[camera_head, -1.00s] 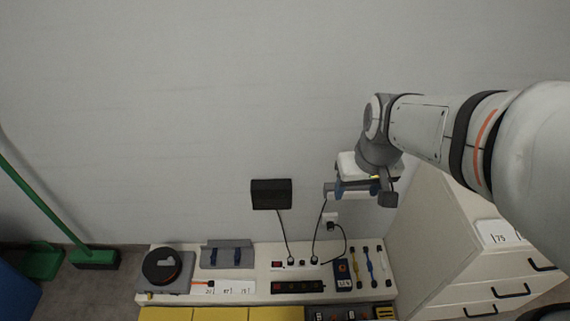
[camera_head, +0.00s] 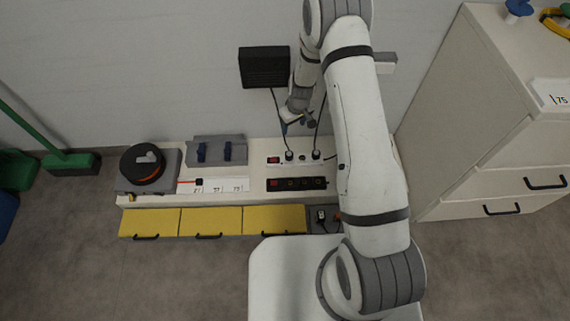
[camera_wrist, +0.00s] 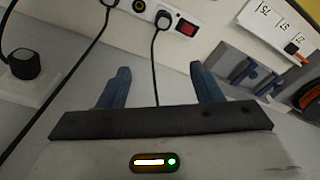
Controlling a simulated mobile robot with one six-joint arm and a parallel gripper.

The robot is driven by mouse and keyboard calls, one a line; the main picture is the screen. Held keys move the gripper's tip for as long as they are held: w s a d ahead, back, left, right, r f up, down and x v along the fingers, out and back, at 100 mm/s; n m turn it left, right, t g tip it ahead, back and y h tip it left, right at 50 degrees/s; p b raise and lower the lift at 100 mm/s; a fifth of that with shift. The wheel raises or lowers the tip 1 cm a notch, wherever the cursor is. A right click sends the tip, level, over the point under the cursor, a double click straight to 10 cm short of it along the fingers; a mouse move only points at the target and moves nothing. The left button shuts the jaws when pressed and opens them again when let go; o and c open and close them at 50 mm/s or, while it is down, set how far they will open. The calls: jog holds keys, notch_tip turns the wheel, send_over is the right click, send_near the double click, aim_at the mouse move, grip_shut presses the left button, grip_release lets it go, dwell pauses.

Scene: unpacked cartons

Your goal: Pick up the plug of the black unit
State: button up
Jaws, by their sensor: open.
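The black unit (camera_head: 264,66) hangs on the wall, and its thin cable runs down to a black plug (camera_head: 289,155) seated in a white power strip (camera_head: 272,162) on the bench. In the wrist view that plug (camera_wrist: 163,20) sits beside the red switch, and its cable runs down between my fingers. My gripper (camera_head: 297,123) is open and empty above the strip, apart from the plug. In the wrist view both blue fingers of my gripper (camera_wrist: 160,71) point towards the strip.
A second plug (camera_head: 315,154) with its own cable sits close by in the same strip. A black strip (camera_head: 297,184) lies in front. A larger black plug (camera_wrist: 22,64) shows at left in the wrist view. A grey holder (camera_head: 217,150) and black-orange reel (camera_head: 143,163) stand left.

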jog(key=b, duration=0.3)
send_over(289, 154)
jog(key=shift+n, duration=0.3)
jog(key=f, duration=1.4)
jog(key=shift+s+d+f, duration=0.15)
jog(key=shift+s, duration=0.05)
jog(key=f+b, duration=0.1)
jog(key=f, duration=0.1)
jog(key=f+b, duration=0.2)
jog(key=f, duration=0.1)
jog(key=shift+w+f, duration=0.25)
jog(key=shift+f, duration=0.05)
jog(key=shift+r, duration=0.1)
jog(key=shift+c, duration=0.3)
jog(key=c, duration=1.1)
